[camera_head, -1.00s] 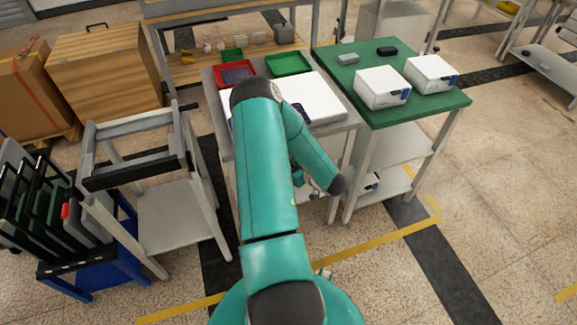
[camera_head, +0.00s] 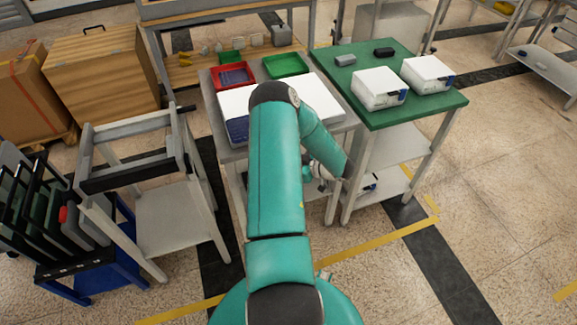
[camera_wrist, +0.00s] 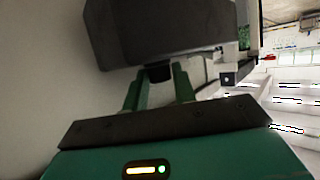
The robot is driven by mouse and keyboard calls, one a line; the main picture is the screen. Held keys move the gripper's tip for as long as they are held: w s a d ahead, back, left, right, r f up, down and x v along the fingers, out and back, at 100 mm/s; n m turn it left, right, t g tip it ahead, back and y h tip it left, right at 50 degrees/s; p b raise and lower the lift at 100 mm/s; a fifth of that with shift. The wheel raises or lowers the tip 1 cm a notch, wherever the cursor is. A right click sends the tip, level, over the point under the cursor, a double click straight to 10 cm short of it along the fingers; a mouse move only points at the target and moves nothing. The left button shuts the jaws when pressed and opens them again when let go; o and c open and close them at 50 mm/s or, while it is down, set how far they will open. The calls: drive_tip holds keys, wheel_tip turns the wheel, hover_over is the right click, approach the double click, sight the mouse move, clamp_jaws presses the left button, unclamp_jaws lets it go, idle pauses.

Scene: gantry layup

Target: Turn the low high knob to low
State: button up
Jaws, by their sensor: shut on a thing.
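In the wrist view my gripper (camera_wrist: 157,84) has its two green fingers shut on a small dark knob (camera_wrist: 158,73). The knob sticks out from the edge of a dark grey box (camera_wrist: 160,30), which fills the top middle of that view. Its low and high markings cannot be seen. In the head view my arm reaches over the grey table, and its wrist end hangs low at the table's right side. The fingers and the knob are hidden there.
The grey table (camera_head: 213,104) bears a red tray (camera_head: 233,77) and a green tray (camera_head: 288,65). A green-topped table (camera_head: 430,103) with white boxes (camera_head: 378,89) stands close on the right. A white cart (camera_head: 165,205) stands left.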

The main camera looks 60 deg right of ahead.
drive_tip(key=shift+w, duration=0.15)
drive_tip(key=o, duration=0.7)
drive_tip(key=v, duration=1.4)
drive_tip(key=shift+r, duration=0.1)
